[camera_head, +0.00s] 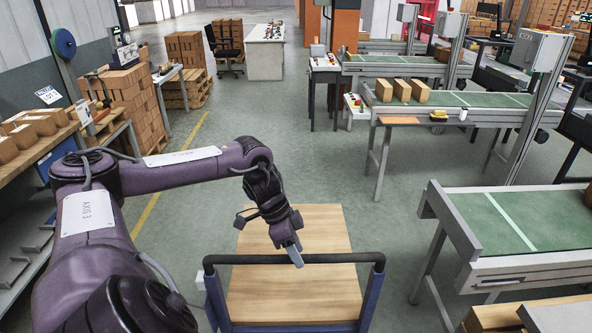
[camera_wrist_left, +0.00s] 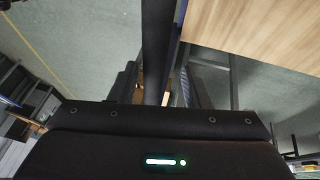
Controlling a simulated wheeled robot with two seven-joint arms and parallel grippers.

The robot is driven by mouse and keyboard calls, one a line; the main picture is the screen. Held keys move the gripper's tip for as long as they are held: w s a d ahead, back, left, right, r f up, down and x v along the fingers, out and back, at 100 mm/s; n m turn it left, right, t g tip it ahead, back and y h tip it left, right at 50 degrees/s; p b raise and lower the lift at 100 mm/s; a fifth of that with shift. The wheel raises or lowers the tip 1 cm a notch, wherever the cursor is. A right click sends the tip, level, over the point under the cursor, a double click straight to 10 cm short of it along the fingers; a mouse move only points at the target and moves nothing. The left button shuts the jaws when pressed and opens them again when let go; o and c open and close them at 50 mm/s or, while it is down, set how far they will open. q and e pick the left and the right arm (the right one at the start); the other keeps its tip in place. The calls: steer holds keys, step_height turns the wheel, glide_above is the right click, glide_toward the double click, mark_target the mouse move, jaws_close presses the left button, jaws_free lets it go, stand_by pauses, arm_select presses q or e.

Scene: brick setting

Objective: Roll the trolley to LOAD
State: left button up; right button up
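The trolley has a flat wooden deck (camera_head: 290,290), a dark blue frame and a black crossbar handle (camera_head: 345,258) on the near side. My left gripper (camera_head: 296,256) reaches down to the middle of the handle. In the left wrist view the black bar (camera_wrist_left: 157,45) runs between the two dark fingers, with narrow gaps beside it, so the gripper looks open around the bar. The wooden deck (camera_wrist_left: 260,30) shows at upper right there. My right gripper is not in view. I see no marking that I can read as LOAD.
Green-topped conveyors (camera_head: 520,222) stand on the right, one carrying cartons (camera_head: 402,90). A shelf with boxes (camera_head: 30,132) and stacked cartons (camera_head: 130,95) line the left. A yellow floor line (camera_head: 170,170) runs beside them. The grey floor (camera_head: 290,130) beyond the trolley is clear.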

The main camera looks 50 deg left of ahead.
arm_select(q)
steer(key=shift+s, duration=0.1)
steer(key=shift+a+r, duration=0.15)
steer(key=shift+r, duration=0.2)
steer(key=b+v, duration=0.2)
steer(key=v, duration=0.5)
